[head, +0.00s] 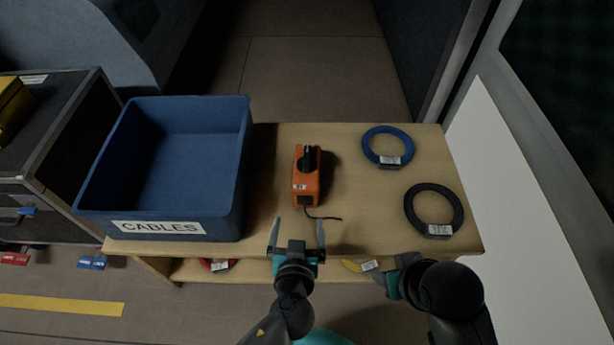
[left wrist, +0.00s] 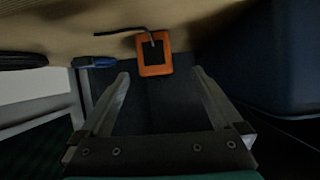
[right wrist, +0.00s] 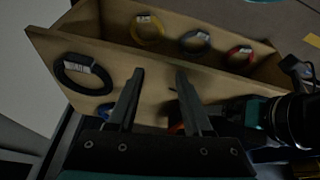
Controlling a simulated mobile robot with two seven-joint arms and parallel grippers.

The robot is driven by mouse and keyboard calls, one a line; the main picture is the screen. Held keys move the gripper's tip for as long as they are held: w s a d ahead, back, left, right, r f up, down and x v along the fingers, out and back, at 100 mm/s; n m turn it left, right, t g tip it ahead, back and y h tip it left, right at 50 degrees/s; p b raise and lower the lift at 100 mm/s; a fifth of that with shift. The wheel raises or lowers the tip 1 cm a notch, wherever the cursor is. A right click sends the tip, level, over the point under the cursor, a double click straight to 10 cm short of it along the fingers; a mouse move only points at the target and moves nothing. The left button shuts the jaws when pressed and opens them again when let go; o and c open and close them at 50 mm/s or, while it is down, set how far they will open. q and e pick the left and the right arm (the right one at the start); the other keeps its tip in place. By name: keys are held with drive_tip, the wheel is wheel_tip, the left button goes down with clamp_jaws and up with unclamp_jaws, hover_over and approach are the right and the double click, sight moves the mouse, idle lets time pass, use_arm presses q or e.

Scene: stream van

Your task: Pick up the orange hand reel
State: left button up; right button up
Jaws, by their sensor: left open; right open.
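The orange hand reel (head: 306,182) lies on the wooden table top, with a black knob on it and a short black cable end trailing from its near end. It also shows end-on in the left wrist view (left wrist: 153,53), beyond the fingertips and between them. My left gripper (head: 297,232) is open and empty at the table's near edge, just short of the reel. In the left wrist view the fingers (left wrist: 160,88) are well apart. My right gripper (right wrist: 157,85) is open and empty near the table's front right; its fingers are mostly hidden in the head view.
A blue bin (head: 240,190) labelled CABLES stands left of the reel. A blue cable ring (head: 367,147) and a black cable ring (head: 409,205) lie to the right. More coiled cables, including a yellow one (right wrist: 135,31), sit on the shelf below. Bare table surrounds the reel.

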sight(306, 195)
use_arm(q)
drive_tip(key=w, duration=0.1)
drive_tip(key=w+d+b, duration=0.1)
drive_tip(key=w, duration=0.1)
drive_tip(key=shift+w+d+t, duration=0.1)
drive_tip(key=shift+d+t, duration=0.1)
drive_tip(key=shift+t, duration=0.2)
drive_tip(key=b+x, duration=0.1)
drive_tip(key=x, duration=0.4)
drive_tip(key=shift+w+f, duration=0.1)
drive_tip(key=shift+w, duration=0.05)
drive_tip(key=shift+b+x, duration=0.5)
drive_tip(key=shift+x, duration=0.45)
use_arm(e)
drive_tip(key=w+a+r+t+y, duration=0.1)
drive_tip(key=w+a+t+y, duration=0.1)
drive_tip(key=w+a+t, duration=0.2)
drive_tip(key=shift+a+r+n, duration=0.2)
drive_tip(key=shift+r+n, duration=0.1)
